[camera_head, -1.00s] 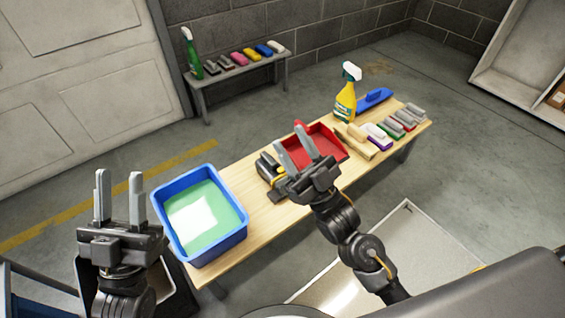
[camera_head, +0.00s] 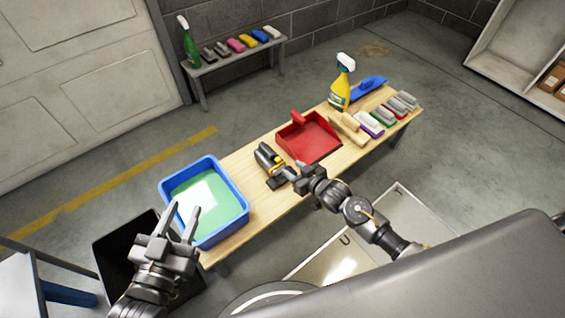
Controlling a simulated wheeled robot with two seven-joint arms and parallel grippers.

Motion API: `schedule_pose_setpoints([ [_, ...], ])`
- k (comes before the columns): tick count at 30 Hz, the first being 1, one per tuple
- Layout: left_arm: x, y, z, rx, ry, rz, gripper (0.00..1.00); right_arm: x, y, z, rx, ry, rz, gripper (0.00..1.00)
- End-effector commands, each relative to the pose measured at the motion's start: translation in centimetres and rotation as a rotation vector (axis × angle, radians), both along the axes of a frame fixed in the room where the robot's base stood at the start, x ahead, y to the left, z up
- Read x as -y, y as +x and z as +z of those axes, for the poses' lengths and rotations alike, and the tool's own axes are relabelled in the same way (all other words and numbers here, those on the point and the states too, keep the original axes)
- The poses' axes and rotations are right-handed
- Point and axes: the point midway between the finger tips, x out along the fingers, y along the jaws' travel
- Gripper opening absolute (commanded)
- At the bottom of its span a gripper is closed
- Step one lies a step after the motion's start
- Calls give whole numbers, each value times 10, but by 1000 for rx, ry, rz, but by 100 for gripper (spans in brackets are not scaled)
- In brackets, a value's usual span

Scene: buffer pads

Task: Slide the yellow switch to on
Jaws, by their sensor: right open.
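A dark grey and black device (camera_head: 265,158) with a yellow part (camera_head: 277,161), which looks like the switch, lies on the wooden table between the blue tub and the red dustpan. The yellow part is small, and its switch position cannot be made out. My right gripper (camera_head: 294,170) is open and low, just right of the device, with its fingers pointing towards it. Whether it touches the device cannot be told. My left gripper (camera_head: 181,220) is open and empty, in front of the blue tub's left side.
The blue tub (camera_head: 244,215) with green content stands on the table's left end. A red dustpan (camera_head: 311,138) lies just behind my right gripper. A yellow spray bottle (camera_head: 340,92), a blue tool (camera_head: 369,86) and several brushes (camera_head: 370,124) fill the right end.

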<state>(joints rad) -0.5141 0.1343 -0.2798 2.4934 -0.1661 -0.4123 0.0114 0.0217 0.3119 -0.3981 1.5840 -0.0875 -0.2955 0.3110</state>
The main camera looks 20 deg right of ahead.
Motion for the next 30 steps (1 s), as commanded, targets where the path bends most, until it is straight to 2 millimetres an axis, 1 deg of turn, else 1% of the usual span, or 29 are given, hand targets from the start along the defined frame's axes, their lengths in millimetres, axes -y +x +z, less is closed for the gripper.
schedule_pose_setpoints([
  [1,5,-1,6,52,-25,-17,36,-3,9,-6,1,0,0,42],
  [3,12,-5,19,128,-63,-41,36,-7,18,-10,2,1,0,42],
  [6,16,-9,35,225,-116,-62,36,-12,31,-16,2,1,0,42],
  [9,19,-15,49,308,-160,-80,36,-17,42,-20,2,1,1,42],
  [12,13,-13,56,370,-192,-64,36,-21,52,-25,2,1,0,42],
  [18,8,-14,65,434,-225,-50,36,-25,62,-27,2,1,1,42],
  [26,7,-14,67,440,-228,-48,36,-25,63,-27,2,1,0,42],
  [27,7,-14,67,440,-228,-48,36,-25,62,-27,2,1,0,39],
  [30,7,-14,67,440,-228,-48,36,-25,62,-27,2,1,0,26],
])
